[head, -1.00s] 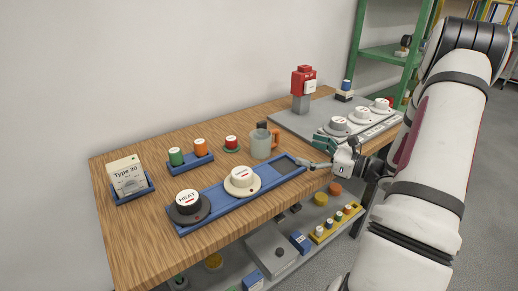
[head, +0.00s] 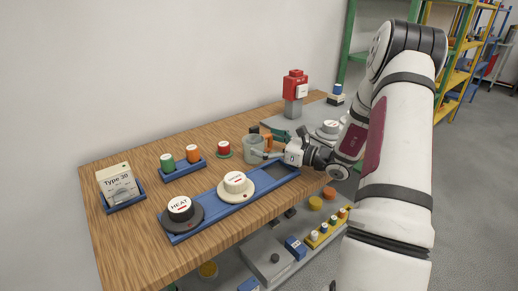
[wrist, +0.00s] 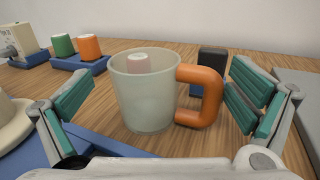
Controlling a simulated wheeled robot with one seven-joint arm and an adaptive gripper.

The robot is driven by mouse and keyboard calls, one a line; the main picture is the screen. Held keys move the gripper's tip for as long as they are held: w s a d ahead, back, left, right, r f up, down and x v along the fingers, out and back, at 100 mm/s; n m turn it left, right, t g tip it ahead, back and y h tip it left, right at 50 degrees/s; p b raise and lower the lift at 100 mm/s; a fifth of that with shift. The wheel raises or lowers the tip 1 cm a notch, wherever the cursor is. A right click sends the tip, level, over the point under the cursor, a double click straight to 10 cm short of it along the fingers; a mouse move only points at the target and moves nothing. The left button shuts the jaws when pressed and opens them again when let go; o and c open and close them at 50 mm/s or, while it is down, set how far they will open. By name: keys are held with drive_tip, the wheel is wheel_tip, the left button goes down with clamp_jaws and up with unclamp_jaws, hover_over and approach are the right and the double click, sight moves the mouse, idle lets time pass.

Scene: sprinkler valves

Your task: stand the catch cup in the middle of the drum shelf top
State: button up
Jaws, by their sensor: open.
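The catch cup, a pale translucent cup with an orange handle, stands upright on the wooden bench in the head view (head: 251,154) and fills the middle of the wrist view (wrist: 147,98). My gripper (head: 269,149) is open and low over the bench beside the cup. In the wrist view my gripper (wrist: 163,103) has one teal-padded finger left of the cup and one right of its handle, with gaps on both sides. In the head view the gripper partly hides the cup and handle. I cannot tell which surface is the drum shelf top.
A blue tray (head: 207,219) with two round dials lies in front of the cup. A black block (wrist: 212,72) stands behind the handle. A green rack (head: 352,45) and yellow shelving (head: 459,70) stand at right.

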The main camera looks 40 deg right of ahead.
drive_tip(key=shift+w+a, duration=0.25)
drive_tip(key=shift+w, duration=0.4)
drive_tip(key=shift+c, duration=0.2)
drive_tip(key=c, duration=1.1)
